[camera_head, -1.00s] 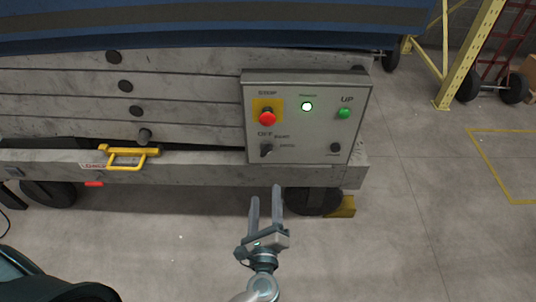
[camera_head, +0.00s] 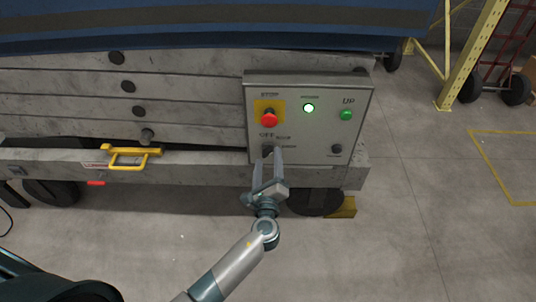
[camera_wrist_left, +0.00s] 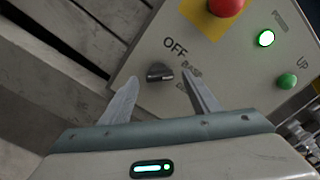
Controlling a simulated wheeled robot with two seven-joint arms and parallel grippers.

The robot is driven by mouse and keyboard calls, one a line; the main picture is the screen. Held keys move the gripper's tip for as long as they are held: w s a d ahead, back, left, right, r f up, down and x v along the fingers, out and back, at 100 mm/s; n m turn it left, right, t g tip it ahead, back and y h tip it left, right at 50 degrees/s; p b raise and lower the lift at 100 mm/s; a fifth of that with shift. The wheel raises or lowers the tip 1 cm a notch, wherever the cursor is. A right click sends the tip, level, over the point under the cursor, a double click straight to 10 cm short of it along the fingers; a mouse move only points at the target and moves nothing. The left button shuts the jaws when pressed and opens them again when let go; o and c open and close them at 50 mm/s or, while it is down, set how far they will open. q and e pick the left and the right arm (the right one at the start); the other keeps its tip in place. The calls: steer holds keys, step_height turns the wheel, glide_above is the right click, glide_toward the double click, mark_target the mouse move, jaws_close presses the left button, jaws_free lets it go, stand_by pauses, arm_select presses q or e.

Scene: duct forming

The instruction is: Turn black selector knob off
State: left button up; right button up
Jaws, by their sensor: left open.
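The black selector knob (camera_wrist_left: 160,72) sits on the grey control panel (camera_head: 307,130), beside the word OFF, in the left wrist view. In the head view the knob is at the panel's lower left, partly covered by the fingers. My left gripper (camera_head: 267,156) is open and in front of the knob. In the left wrist view the knob shows between and just beyond the two fingertips (camera_wrist_left: 163,85); I cannot tell whether they touch it. The knob's handle looks roughly sideways in that view. My right gripper is not in view.
A red stop button (camera_head: 269,119) on a yellow plate is above the knob. A lit lamp (camera_head: 308,108), a green UP button (camera_head: 346,114) and a small black knob (camera_head: 336,149) are also on the panel. A yellow handle (camera_head: 132,156) is at left.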

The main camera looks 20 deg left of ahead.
mark_target(268, 155)
arm_select(q)
steer(key=shift+x, duration=1.1)
steer(key=shift+w+a, duration=0.15)
steer(key=shift+w, duration=0.3)
steer(key=shift+c, duration=0.7)
steer(key=c, duration=0.9)
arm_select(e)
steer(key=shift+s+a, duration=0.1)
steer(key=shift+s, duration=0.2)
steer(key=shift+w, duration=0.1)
